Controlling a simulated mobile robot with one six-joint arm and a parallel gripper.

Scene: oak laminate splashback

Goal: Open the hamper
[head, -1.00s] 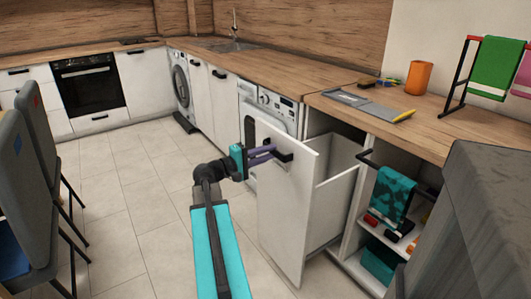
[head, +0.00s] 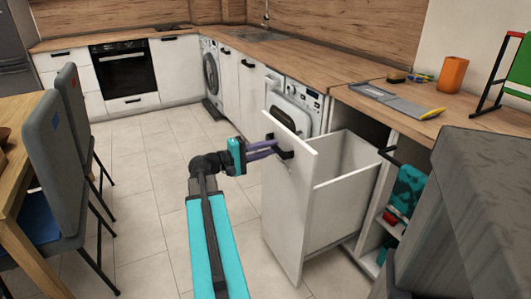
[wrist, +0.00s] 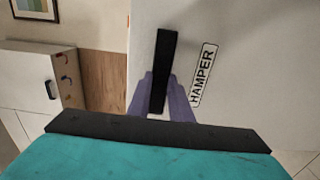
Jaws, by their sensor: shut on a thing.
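The hamper (head: 290,215) is a tall white pull-out unit under the counter. It stands pulled well out from the cabinet, and its open top and inner bin walls show in the head view. My gripper (head: 272,150) is shut on the black handle (head: 286,153) near the top of the hamper's front. In the wrist view the purple fingers sit on both sides of the black handle (wrist: 164,70). The label HAMPER (wrist: 203,75) is on the white front beside it. The inside bottom of the hamper is hidden.
An open shelf unit with a teal towel (head: 407,188) is right of the hamper. A grey block-like form (head: 490,200) fills the lower right. Grey chairs (head: 60,160) and a wooden table stand at the left. The tiled floor (head: 140,200) between is clear.

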